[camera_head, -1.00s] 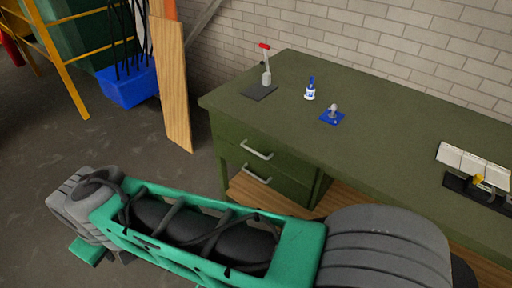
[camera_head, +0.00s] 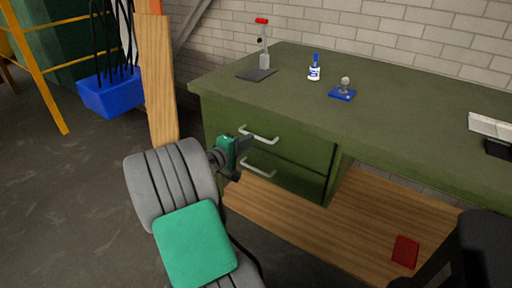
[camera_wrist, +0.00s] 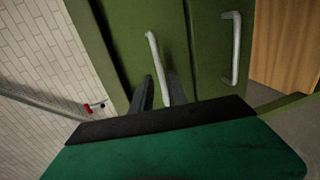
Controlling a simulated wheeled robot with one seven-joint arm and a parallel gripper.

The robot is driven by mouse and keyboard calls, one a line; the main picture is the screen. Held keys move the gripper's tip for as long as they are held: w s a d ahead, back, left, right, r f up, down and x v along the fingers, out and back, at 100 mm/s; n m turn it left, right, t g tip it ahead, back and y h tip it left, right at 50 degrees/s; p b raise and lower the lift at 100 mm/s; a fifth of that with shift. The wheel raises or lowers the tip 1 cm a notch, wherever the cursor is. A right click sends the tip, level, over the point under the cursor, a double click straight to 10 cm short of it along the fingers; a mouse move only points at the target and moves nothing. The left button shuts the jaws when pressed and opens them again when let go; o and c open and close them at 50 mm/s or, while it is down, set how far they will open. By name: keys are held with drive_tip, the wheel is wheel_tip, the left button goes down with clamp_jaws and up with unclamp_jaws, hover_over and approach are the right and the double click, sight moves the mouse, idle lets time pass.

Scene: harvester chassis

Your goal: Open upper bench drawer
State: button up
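The green bench's upper drawer (camera_head: 300,153) looks shut, flush with the bench front, with a pale bar handle (camera_head: 259,134). In the wrist view the upper handle (camera_wrist: 153,52) runs up the picture, and its lower end shows between the two fingers. My gripper (camera_wrist: 161,82) is open, its dark fingers on either side of that handle; whether they touch it I cannot tell. In the head view my gripper (camera_head: 246,144) is at the left end of the upper handle. The lower drawer handle (camera_head: 259,166) is just beneath; it also shows at right in the wrist view (camera_wrist: 231,48).
On the bench top (camera_head: 400,120) stand a red-topped lever tool (camera_head: 264,62), a blue-and-white bottle (camera_head: 314,72) and a small blue-based part (camera_head: 342,93). A wooden plank (camera_head: 157,80) and a blue bin (camera_head: 110,93) are at left. A red object (camera_head: 405,252) lies on the wooden lower shelf (camera_head: 300,220).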

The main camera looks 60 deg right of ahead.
sight(256, 137)
drive_tip(key=x, duration=0.6)
drive_tip(key=shift+b, duration=0.3)
drive_tip(key=shift+c, duration=0.5)
clamp_jaws()
drive_tip(key=shift+w+a, duration=0.1)
idle(0.4)
